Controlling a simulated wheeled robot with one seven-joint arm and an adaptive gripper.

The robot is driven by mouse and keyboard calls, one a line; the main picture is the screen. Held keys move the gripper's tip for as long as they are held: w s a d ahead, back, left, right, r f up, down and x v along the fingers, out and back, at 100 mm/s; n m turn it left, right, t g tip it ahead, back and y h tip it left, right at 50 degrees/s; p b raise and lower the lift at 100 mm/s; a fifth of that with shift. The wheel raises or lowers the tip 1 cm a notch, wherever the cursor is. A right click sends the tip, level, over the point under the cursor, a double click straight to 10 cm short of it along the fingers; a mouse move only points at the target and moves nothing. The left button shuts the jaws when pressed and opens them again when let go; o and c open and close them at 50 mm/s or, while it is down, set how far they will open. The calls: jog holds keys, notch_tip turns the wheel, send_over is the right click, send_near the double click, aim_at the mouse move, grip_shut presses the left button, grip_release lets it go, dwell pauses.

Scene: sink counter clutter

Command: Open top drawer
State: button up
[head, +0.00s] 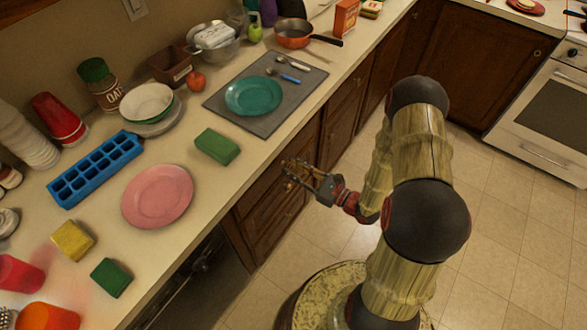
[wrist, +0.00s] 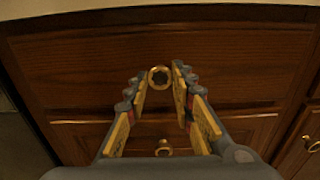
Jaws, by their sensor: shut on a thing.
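The top drawer (wrist: 90,65) is a brown wooden front under the counter edge, and it looks closed in the wrist view. Its round brass knob (wrist: 159,77) sits between the fingertips of my gripper (wrist: 158,80). The fingers stand on both sides of the knob and close on it. In the head view my gripper (head: 290,172) reaches the drawer front (head: 262,190) just below the counter edge. The knob is too small to make out there.
A lower drawer with a brass knob (wrist: 163,148) is beneath. A cabinet knob (wrist: 311,143) is at right. The counter above holds a pink plate (head: 157,196), a green sponge (head: 217,147) and a grey mat (head: 300,103). The tiled floor (head: 510,215) is open to the right.

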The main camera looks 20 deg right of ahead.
grip_shut()
dwell(0.4)
